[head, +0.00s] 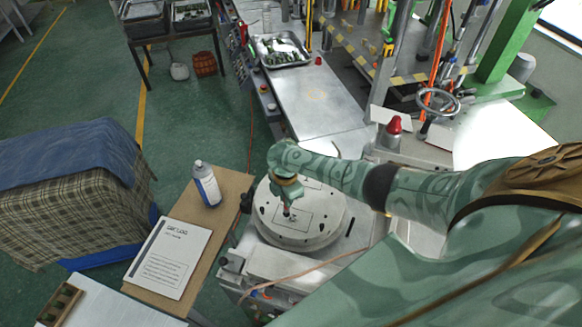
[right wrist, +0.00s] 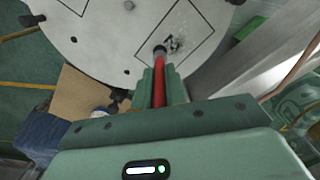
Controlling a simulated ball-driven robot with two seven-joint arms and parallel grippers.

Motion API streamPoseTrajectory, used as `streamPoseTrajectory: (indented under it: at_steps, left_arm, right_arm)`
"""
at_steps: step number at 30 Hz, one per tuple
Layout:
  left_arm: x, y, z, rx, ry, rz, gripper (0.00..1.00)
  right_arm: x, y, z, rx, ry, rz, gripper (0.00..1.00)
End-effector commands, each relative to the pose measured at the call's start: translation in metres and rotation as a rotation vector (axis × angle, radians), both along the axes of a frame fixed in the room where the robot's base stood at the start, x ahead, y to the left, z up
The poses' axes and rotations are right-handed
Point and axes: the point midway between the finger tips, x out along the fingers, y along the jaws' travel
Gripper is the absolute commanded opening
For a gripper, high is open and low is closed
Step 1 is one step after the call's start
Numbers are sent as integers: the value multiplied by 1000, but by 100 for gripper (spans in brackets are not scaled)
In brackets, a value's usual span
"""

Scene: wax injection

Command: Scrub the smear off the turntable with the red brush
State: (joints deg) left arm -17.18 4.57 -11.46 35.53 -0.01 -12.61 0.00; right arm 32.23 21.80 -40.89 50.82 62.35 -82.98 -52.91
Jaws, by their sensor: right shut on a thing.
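The turntable (head: 325,222) is a pale round disc with small holes and a dark rectangular outline. It also fills the top of the right wrist view (right wrist: 95,35). A dark, speckled smear (right wrist: 176,42) lies inside the outlined rectangle. My right gripper (head: 288,206) is over the turntable, shut on the red brush (right wrist: 169,88). The brush's dark tip points at the disc, right beside the smear. I cannot tell if the tip touches the surface. Most of the brush is hidden by the gripper in the head view. My left gripper is not in view.
A brown table left of the turntable holds a white bottle with a blue label (head: 206,184) and a printed sheet (head: 168,256). A red-topped part (head: 394,125) stands behind my right arm. A metal tray (head: 281,50) lies on the bench at the back.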

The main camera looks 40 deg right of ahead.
Motion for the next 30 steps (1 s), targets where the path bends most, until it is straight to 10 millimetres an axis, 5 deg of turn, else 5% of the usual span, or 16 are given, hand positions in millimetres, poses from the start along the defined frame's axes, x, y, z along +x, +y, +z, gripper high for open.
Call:
streamPoseTrajectory:
  at_steps: [7,17,30]
  left_arm:
    - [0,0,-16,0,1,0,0]
    - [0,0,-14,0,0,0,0]
    - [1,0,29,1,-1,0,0]
  right_arm:
    - [19,15,-3,2,-2,0,0]
    - [21,16,1,0,-1,0,0]
    - [22,16,47,1,-3,1,0]
